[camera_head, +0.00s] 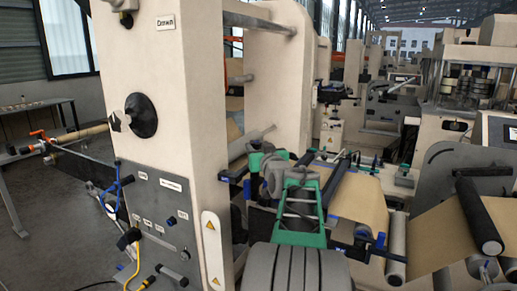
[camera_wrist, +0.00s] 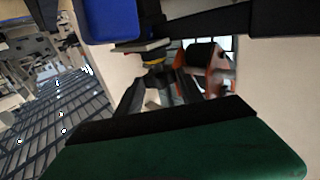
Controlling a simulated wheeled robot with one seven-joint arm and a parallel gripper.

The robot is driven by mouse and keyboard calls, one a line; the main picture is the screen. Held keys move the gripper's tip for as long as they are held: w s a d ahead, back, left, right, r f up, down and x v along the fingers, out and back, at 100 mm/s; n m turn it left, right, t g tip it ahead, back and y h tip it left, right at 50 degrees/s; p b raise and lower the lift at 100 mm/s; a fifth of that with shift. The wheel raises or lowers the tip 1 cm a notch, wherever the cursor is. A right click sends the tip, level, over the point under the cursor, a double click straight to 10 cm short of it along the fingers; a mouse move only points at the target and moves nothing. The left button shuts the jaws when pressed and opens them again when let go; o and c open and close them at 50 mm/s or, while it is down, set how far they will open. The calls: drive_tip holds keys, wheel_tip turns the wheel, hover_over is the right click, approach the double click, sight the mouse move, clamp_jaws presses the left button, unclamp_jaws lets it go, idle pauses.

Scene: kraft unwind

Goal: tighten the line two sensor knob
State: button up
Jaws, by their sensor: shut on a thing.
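My gripper (camera_head: 266,172) is at the web rollers, just right of the big cream machine frame, behind my green and grey arm links. It is shut on a small part that I take for the sensor knob; the arm hides it in the head view. In the wrist view, a green finger with a black edge (camera_wrist: 180,145) fills the bottom. A dark part with a yellow ring (camera_wrist: 154,55) and an orange and black part (camera_wrist: 205,68) show beyond it. A blue block (camera_wrist: 106,18) is at the top. I cannot read any line-two label.
The cream upright (camera_head: 165,80) with a black knob (camera_head: 140,115) and a lower control panel stands close left. A table (camera_head: 35,108) is far left.

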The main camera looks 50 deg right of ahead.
drive_tip(key=c, duration=0.5)
drive_tip(key=shift+w+a+g+h+b, duration=0.1)
drive_tip(key=shift+a+g+h+b, duration=0.05)
drive_tip(key=shift+g+h+b, duration=0.2)
drive_tip(key=m+h+b, duration=0.1)
drive_tip(key=m+g+h+b, duration=0.1)
drive_tip(key=g+h+b, duration=0.1)
drive_tip(key=shift+w+a+f+m, duration=0.2)
drive_tip(key=shift+w+a+m, duration=0.1)
drive_tip(key=shift+a+m, duration=0.1)
drive_tip(key=shift+w+a+r+m+g+h+b, duration=0.15)
drive_tip(key=shift+m+g+h+b, duration=0.2)
drive_tip(key=shift+m+g+h, duration=0.25)
drive_tip(key=shift+w+d+f+m+g+h+b, duration=0.1)
drive_tip(key=shift+m+g+h+b, duration=0.25)
drive_tip(key=shift+m+g+h, duration=0.25)
drive_tip(key=shift+w+a+r+m+g+h, duration=0.15)
drive_tip(key=shift+m+g+h, duration=0.35)
drive_tip(key=shift+g, duration=0.45)
drive_tip(key=shift+d+r+m+g+h, duration=0.15)
drive_tip(key=shift+m+g+h, duration=0.1)
drive_tip(key=shift+m+g, duration=0.55)
drive_tip(key=shift+r+g, duration=0.1)
drive_tip(key=shift+g, duration=0.2)
drive_tip(key=o, duration=1.4)
drive_tip(key=shift+f, duration=0.2)
